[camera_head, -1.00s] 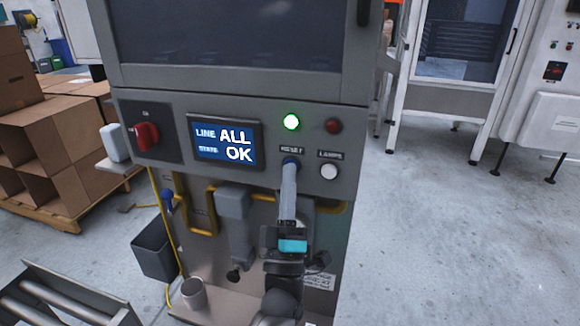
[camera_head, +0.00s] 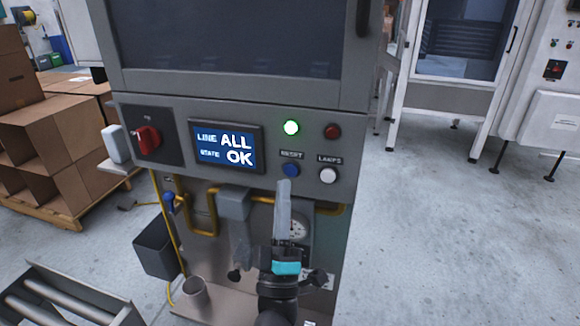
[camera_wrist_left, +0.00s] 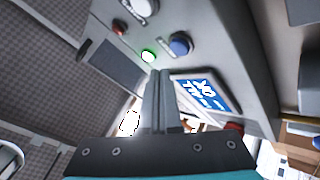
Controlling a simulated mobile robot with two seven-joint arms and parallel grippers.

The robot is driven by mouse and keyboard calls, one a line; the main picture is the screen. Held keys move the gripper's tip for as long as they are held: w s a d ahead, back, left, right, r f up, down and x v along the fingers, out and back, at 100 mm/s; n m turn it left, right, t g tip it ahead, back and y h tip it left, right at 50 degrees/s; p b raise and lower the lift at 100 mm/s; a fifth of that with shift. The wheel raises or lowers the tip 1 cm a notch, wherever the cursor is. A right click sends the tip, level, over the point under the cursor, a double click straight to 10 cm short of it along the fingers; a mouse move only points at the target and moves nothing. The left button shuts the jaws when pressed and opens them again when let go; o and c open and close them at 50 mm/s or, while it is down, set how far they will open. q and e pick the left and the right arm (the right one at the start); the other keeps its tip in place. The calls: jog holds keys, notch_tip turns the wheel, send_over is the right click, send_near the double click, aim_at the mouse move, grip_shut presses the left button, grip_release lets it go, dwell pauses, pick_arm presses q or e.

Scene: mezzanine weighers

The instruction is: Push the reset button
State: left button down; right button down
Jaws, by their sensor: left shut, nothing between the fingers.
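The blue reset button (camera_head: 291,170) sits on the grey panel under a RESET label, left of the white LAMPS button (camera_head: 328,175). My left gripper (camera_head: 284,184) is shut and empty, its fingertips just below the reset button and apart from it. In the left wrist view the closed fingers (camera_wrist_left: 159,75) point up the panel, and the blue button (camera_wrist_left: 180,44) shows beyond them, clear of the tips. The screen (camera_head: 225,146) reads LINE STATE ALL OK. The green lamp (camera_head: 291,127) is lit and the red lamp (camera_head: 332,131) is dark. My right gripper is not in view.
A red rotary switch (camera_head: 147,137) is at the panel's left. Yellow pipes (camera_head: 209,215), a gauge (camera_head: 299,229) and a cup (camera_head: 195,292) are below the panel. Cardboard boxes (camera_head: 50,150) stand at left. The floor at right is clear.

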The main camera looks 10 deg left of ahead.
pick_arm(q)
jog(key=s+p, duration=0.1)
jog(key=s, duration=0.2)
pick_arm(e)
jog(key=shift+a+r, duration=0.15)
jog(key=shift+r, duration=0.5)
